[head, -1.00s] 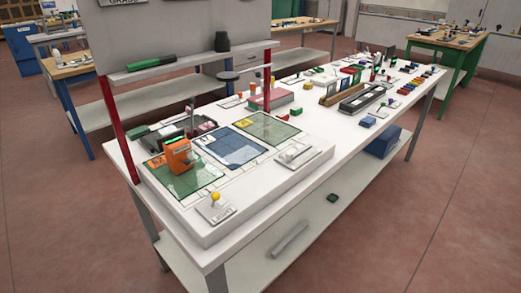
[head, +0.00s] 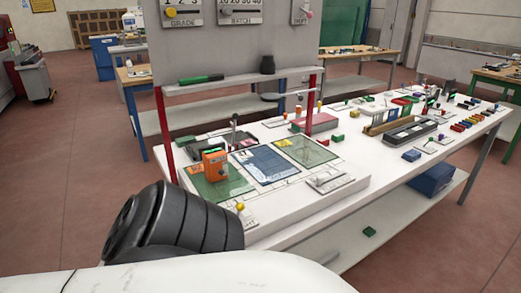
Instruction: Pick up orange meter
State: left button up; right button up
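The orange meter (head: 214,165) stands upright on the green mat (head: 232,186) at the left end of the white workbench. It looks like a small orange block with a pale label area on its face. A dark arm link of mine and a white part of my body fill the lower left in front of the bench. Neither of my grippers shows in the head view. Nothing hides the meter.
A blue mat (head: 265,165) and another green mat (head: 305,151) lie right of the meter. A yellow-knobbed lever (head: 240,207) sits at the front. A red post (head: 165,130) and a shelf with a green-handled tool (head: 201,79) rise behind. A red-topped box (head: 315,123) stands farther back.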

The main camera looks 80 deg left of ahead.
aim_at(216, 158)
jog(key=i, duration=1.6)
jog(key=u, duration=1.75)
